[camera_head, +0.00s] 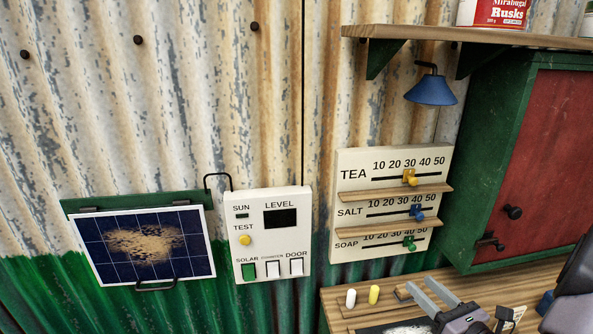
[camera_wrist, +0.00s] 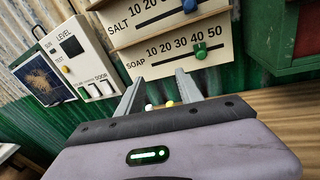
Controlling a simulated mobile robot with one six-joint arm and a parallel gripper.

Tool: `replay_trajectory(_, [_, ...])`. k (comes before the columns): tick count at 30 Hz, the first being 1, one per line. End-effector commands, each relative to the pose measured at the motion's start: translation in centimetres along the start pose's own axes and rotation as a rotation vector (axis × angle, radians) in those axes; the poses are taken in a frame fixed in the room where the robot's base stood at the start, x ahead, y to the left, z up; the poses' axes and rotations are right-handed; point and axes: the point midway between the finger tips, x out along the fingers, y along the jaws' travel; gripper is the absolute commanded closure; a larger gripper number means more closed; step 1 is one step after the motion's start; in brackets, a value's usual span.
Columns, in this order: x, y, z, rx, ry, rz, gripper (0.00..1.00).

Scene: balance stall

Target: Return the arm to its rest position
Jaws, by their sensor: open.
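My gripper (camera_head: 432,298) is at the bottom right of the head view, above the wooden counter (camera_head: 336,301). Its two grey fingers are apart with nothing held between them. In the wrist view my gripper (camera_wrist: 157,92) points toward the wall, with the lower part of the slider board (camera_wrist: 142,60) beyond it. A white peg (camera_head: 351,298) and a yellow peg (camera_head: 374,294) stand upright on the counter, left of the fingers. In the wrist view their tops show between the fingers, farther off.
The slider board holds TEA, SALT and SOAP scales. A switch panel (camera_head: 272,255) and a dusty solar panel (camera_head: 120,243) are on the wall at left. A green cabinet with a red door (camera_head: 545,160) stands at right, beside a blue lamp (camera_head: 431,90) under a shelf (camera_head: 400,33).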

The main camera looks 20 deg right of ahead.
Motion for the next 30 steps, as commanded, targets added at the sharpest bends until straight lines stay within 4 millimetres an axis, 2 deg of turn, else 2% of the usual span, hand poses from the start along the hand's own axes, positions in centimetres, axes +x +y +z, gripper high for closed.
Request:
replay_trajectory(1, [2.1, 4.1, 1.2, -0.08, 0.039, 0.135, 0.57])
replay_trajectory(2, [3.1, 7.2, 1.9, -0.136, 0.071, 0.232, 0.57])
replay_trajectory(3, [4.1, 11.5, 2.4, -0.221, 0.117, 0.366, 0.57])
replay_trajectory(5, [4.5, 18.1, 2.8, -0.367, 0.185, 0.571, 0.57])
replay_trajectory(6, [4.0, 22.3, 2.8, -0.485, 0.23, 0.711, 0.57])
replay_trajectory(7, [3.2, 25.5, 2.6, -0.585, 0.264, 0.82, 0.57])
replay_trajectory(8, [2.0, 28.5, 2.4, -0.703, 0.295, 0.932, 0.57])
replay_trajectory(9, [-0.1, 32.3, 1.9, -0.892, 0.333, 1.084, 0.57])
replay_trajectory(11, [-3.5, 35.8, 1.1, -1.202, 0.366, 1.272, 0.57])
replay_trajectory(12, [-5.5, 37.0, 0.8, -1.412, 0.369, 1.36, 0.57])
replay_trajectory(15, [-8.5, 38.0, 1.2, -1.892, 0.317, 1.459, 0.57])
replay_trajectory(19, [-9.6, 38.1, 2.8, -2.301, 0.21, 1.424, 0.57])
replay_trajectory(23, [-9.8, 38.0, 3.7, -2.437, 0.165, 1.387, 0.57])
replay_trajectory(30, [-9.8, 38.0, 3.7, -2.438, 0.166, 1.387, 0.57])
